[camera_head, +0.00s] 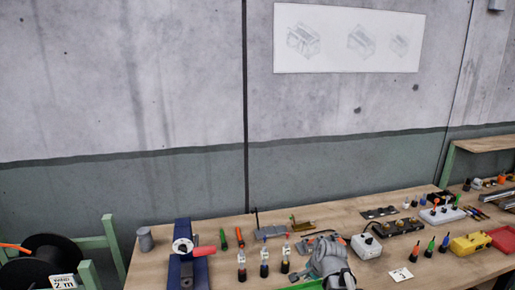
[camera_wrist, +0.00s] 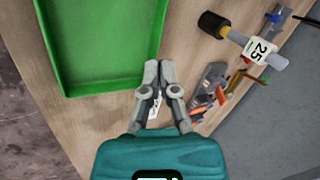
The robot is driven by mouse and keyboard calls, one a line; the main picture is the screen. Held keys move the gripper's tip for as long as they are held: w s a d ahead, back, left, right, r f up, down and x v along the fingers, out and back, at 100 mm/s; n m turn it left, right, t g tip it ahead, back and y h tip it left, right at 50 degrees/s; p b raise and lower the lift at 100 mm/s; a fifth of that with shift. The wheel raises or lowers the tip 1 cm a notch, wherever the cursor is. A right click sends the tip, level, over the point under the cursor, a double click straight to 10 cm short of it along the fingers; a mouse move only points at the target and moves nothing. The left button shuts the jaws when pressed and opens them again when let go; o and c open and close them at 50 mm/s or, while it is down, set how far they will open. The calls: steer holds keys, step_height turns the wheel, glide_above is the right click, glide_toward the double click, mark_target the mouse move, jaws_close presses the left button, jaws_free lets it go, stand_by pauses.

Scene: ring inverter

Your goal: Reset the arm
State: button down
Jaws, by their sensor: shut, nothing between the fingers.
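My gripper (camera_wrist: 160,70) is shut and empty in the wrist view. Its fingertips meet over the wooden table, just right of a green tray (camera_wrist: 158,48). In the head view my grey arm (camera_head: 328,262) shows at the bottom middle, above the table's front part. The fingertips cannot be made out there.
The wooden table (camera_head: 210,233) holds a blue device (camera_head: 186,272), several small bottles (camera_head: 264,262), a white box with knobs (camera_head: 366,246) and a yellow box (camera_head: 470,243). A black cable reel (camera_head: 40,262) stands at left. A labelled cylinder (camera_wrist: 258,50) lies right of my gripper.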

steer(key=s+n+g, duration=0.1)
steer(key=s+n, duration=0.2)
steer(key=s+f+n+g+h, duration=0.1)
steer(key=s+n, duration=0.2)
steer(key=s, duration=0.1)
steer(key=s+n+g+h, duration=0.1)
steer(key=s+n+g, duration=0.1)
steer(key=s+n, duration=0.1)
steer(key=shift+s+d+f+n, duration=0.1)
steer(key=shift+s+f+n, duration=0.15)
steer(key=shift+f+n, duration=0.25)
steer(key=shift+s+d+r+n+g+h, duration=0.15)
steer(key=shift+s+n+g+h, duration=0.15)
steer(key=shift+s+n, duration=0.55)
